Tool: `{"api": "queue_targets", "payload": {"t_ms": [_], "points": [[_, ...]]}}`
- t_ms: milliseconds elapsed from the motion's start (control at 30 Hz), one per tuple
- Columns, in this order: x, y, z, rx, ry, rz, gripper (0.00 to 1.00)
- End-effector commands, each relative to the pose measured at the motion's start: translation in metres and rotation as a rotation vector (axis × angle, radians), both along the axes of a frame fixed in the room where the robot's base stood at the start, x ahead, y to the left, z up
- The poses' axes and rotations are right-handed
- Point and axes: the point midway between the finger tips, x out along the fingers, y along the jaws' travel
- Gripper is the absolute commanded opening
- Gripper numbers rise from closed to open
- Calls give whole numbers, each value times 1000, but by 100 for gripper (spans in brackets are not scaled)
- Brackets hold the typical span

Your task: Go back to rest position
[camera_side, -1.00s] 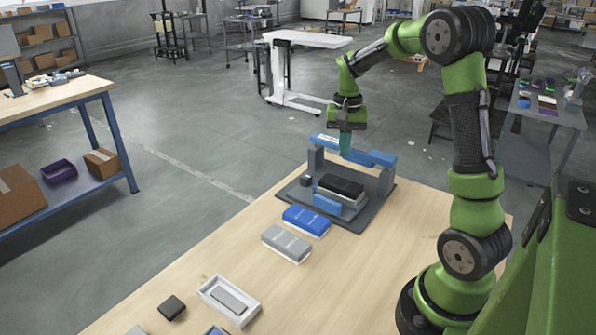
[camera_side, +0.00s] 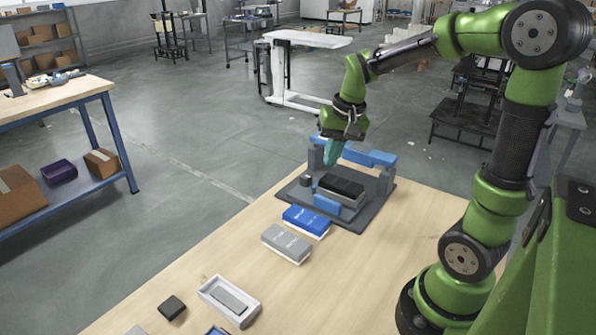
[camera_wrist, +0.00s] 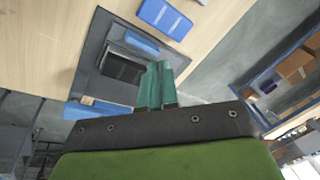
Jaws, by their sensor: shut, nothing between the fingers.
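My gripper (camera_side: 331,158) is shut and empty. Its teal fingers are together, tilted, in front of the blue-and-grey fixture (camera_side: 368,155) in the side view. In the wrist view the closed fingers (camera_wrist: 156,85) show at the middle, beside the fixture's dark base plate (camera_wrist: 88,72). A dark-topped grey block (camera_side: 341,188) sits on that base plate, apart from the fingers as far as I can see.
A blue box (camera_side: 306,220) and a grey box (camera_side: 286,243) lie on the wooden table, with a white tray (camera_side: 229,300) and a small black block (camera_side: 172,307) nearer the front. The table's right part is bare. A workbench (camera_side: 60,100) stands at left.

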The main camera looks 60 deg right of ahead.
Motion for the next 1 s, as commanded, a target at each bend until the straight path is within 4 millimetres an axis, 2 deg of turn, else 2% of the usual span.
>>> {"api": "queue_targets", "payload": {"t_ms": [33,200,300,400,500,1000], "points": [[-9,23,10,-5,-55,53,0],[-42,85,30,-22,-222,216,0],[-61,111,37,-31,-304,294,0],[-75,129,42,-38,-367,350,0],[-84,138,48,-43,-408,384,0],[-84,138,48,-43,-408,384,0]]}}
